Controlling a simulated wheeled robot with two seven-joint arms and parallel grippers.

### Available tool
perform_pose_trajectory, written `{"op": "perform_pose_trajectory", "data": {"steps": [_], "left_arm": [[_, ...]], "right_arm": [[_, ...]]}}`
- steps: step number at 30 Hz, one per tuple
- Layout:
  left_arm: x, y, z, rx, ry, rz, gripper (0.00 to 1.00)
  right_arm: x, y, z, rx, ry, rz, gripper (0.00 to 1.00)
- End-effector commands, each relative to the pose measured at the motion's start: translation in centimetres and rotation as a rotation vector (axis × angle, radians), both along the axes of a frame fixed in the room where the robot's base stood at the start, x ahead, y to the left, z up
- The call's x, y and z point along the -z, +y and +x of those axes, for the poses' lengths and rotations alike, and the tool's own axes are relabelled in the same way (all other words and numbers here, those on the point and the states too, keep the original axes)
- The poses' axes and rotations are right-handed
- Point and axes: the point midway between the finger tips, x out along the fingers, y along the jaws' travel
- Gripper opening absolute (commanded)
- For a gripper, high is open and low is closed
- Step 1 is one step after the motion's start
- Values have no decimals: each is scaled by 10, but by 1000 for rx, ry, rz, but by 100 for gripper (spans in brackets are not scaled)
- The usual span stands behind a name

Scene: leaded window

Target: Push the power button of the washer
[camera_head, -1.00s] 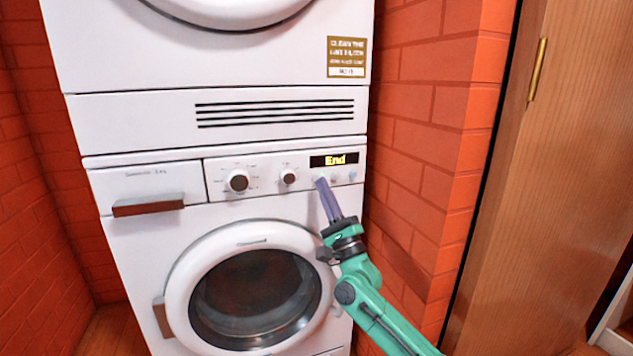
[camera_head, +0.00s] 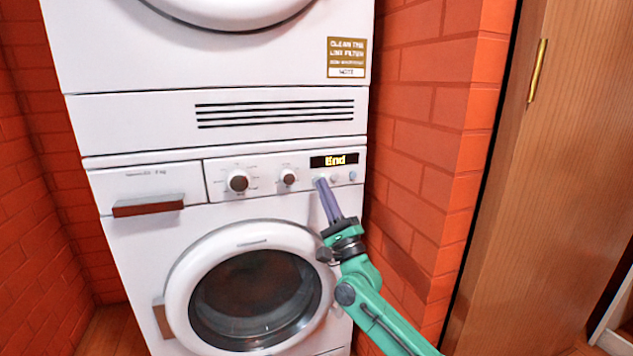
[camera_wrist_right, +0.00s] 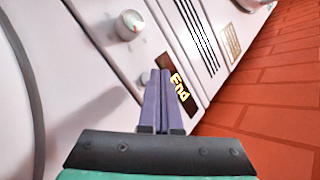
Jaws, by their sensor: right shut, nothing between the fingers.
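The white washer (camera_head: 140,240) stands below a dryer, with its control panel across the top. The panel has two round knobs (camera_head: 238,181), a dark display (camera_head: 334,160) reading "End", and a row of small buttons (camera_head: 353,175) under the display. My right gripper (camera_head: 321,181) is shut and empty, with its purple fingertips at the left end of that button row. The tips cover the spot there, so I cannot tell whether they touch a button. In the right wrist view the shut fingers (camera_wrist_right: 160,75) point at the panel beside the display (camera_wrist_right: 177,86). My left gripper is not in view.
The dryer (camera_head: 130,120) with a vent grille sits directly above the panel. A red brick wall (camera_head: 430,130) stands close on the right, and a wooden door (camera_head: 540,180) is beyond it. The round washer door (camera_head: 180,285) bulges out below the panel.

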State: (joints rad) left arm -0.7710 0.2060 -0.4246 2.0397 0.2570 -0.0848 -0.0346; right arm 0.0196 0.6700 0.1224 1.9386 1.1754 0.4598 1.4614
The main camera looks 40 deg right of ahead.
Motion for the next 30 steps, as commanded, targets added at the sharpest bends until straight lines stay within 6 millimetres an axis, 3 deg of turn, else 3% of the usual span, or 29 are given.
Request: {"op": "perform_pose_trajectory", "data": {"steps": [30], "left_arm": [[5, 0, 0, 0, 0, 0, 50]], "right_arm": [[0, -3, 9, 0, 0, 0, 0]]}}
